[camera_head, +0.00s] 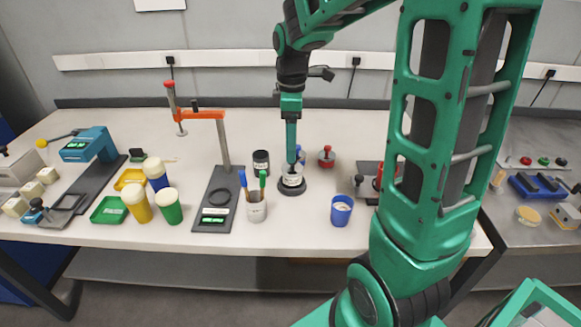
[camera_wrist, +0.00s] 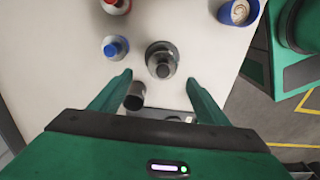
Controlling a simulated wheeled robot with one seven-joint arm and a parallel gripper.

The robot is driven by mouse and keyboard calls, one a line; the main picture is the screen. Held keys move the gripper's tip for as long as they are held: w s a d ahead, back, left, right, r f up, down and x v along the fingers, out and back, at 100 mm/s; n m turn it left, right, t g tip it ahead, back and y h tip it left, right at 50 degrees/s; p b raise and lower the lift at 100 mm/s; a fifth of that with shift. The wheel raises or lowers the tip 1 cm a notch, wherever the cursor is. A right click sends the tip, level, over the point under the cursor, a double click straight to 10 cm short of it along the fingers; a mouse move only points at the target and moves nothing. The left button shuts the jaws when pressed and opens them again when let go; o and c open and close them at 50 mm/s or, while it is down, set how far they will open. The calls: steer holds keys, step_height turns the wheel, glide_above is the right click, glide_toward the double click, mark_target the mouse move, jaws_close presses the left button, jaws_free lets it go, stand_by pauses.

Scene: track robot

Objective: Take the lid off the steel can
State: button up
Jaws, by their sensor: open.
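The steel can (camera_head: 291,180) stands upright on a round dark base on the table. In the wrist view the can (camera_wrist: 161,57) appears from above with a grey top and a darker round part at its centre. My gripper (camera_head: 291,160) points down above the can. In the wrist view my gripper (camera_wrist: 157,81) has its fingers spread, with nothing held between them. The can lies slightly beyond the line between the fingertips. In the head view my fingers partly hide the can's top, so the height gap is hard to judge.
A black jar (camera_head: 261,162) stands close left of the can, and a blue-capped bottle (camera_wrist: 115,48) is close behind. A red-topped item (camera_head: 326,157), a blue cup (camera_head: 341,210) and a pen cup (camera_head: 256,207) surround it.

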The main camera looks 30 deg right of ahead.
steer(key=shift+s+f, duration=0.2)
steer(key=shift+f, duration=2.9)
steer(key=c, duration=1.1)
